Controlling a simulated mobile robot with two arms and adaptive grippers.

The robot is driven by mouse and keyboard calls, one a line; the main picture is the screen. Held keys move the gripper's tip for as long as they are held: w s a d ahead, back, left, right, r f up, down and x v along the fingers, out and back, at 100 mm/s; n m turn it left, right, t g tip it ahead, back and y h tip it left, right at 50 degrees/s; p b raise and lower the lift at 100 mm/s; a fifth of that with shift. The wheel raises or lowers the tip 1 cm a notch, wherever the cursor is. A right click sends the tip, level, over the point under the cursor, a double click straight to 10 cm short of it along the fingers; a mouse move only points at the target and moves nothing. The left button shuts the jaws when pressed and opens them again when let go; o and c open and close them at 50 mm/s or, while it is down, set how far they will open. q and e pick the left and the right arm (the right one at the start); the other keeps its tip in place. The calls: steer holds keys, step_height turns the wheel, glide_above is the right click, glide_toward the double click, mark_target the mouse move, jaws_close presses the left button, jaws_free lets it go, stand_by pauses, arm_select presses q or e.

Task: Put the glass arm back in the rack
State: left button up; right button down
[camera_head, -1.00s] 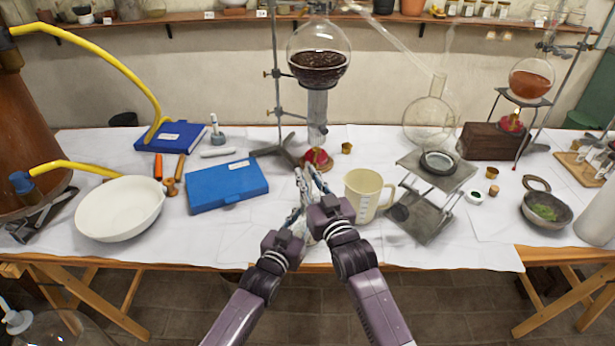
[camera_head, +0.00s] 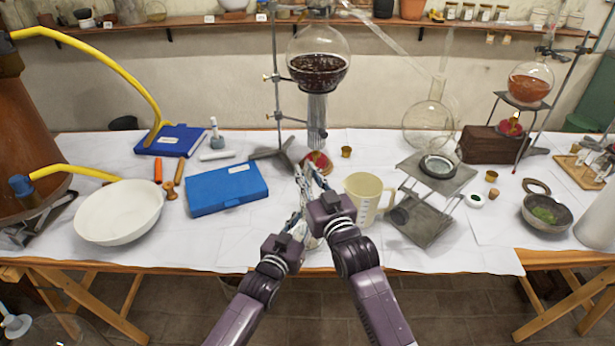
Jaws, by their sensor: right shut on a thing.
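My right gripper (camera_head: 312,182) points away from me at the table's front middle, in front of the red burner (camera_head: 317,163). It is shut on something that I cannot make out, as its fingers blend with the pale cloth. My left gripper (camera_head: 296,216) is just left of and below it, close beside it; its fingers overlap the right one's, and I cannot tell if they are open. A thin glass tube (camera_head: 385,37) slants down from the top of the big flask (camera_head: 318,62) to the right. A rack with small glass tubes (camera_head: 592,165) stands at the far right.
A measuring jug (camera_head: 363,198) stands close right of my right gripper. A metal lab jack (camera_head: 435,195) is beyond it. A blue case (camera_head: 227,188) and a white bowl (camera_head: 118,212) lie to the left. A metal stand (camera_head: 278,100) rises behind. Free cloth is narrow between them.

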steer(key=shift+r, duration=0.2)
arm_select(q)
steer(key=shift+f, duration=0.1)
arm_select(e)
steer(key=shift+r, duration=1.3)
steer(key=shift+r, duration=0.25)
steer(key=shift+r, duration=0.45)
steer(key=shift+r, duration=0.1)
arm_select(q)
steer(key=o, duration=1.1)
steer(key=shift+s, duration=0.1)
